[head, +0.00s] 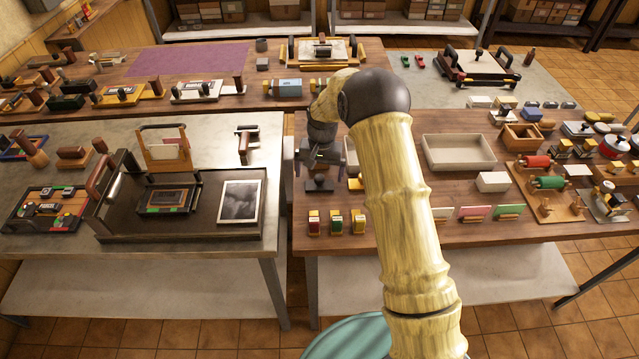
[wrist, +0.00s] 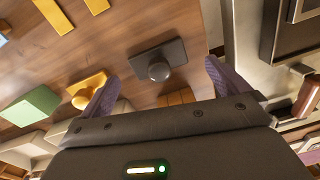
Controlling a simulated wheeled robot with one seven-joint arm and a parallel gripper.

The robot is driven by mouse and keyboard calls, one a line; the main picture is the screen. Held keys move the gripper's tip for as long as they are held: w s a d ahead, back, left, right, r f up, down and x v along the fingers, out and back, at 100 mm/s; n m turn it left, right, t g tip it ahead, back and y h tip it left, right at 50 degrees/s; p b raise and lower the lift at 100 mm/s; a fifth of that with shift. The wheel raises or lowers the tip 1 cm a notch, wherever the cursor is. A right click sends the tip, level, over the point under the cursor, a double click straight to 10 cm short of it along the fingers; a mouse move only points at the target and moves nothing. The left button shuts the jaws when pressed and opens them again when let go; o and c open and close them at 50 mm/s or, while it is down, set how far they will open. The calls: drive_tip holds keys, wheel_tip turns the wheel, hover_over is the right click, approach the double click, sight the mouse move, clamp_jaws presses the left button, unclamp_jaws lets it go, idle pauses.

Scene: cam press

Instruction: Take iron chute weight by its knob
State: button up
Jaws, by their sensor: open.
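The iron chute weight (wrist: 150,55) is a dark flat plate with a round knob (wrist: 159,71) on top. In the wrist view it lies on the wooden table between my fingertips as seen, with the knob facing the camera. In the head view the weight (head: 319,185) shows just below my gripper (head: 320,160), near the table's left edge. My gripper is open and empty, its two purple-grey fingers apart on either side of the knob in the wrist view. I cannot tell the exact height gap, and no contact shows.
Small red, green and yellow blocks (head: 336,222) stand in front of the weight. A shallow grey tray (head: 458,152) lies to the right. A metal-topped table (head: 230,150) with a press frame is at left, across a narrow gap. Bare wood surrounds much of the weight.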

sight(320, 177)
drive_tip(key=shift+f+p, duration=0.6)
drive_tip(key=shift+f, duration=1.4)
drive_tip(key=c, duration=1.2)
drive_tip(key=shift+w, duration=0.1)
drive_tip(key=shift+r, duration=0.15)
wheel_tip(320, 177, up, 10)
drive_tip(key=shift+f+b, duration=0.2)
drive_tip(key=shift+b, duration=1.05)
drive_tip(key=shift+r, duration=0.15)
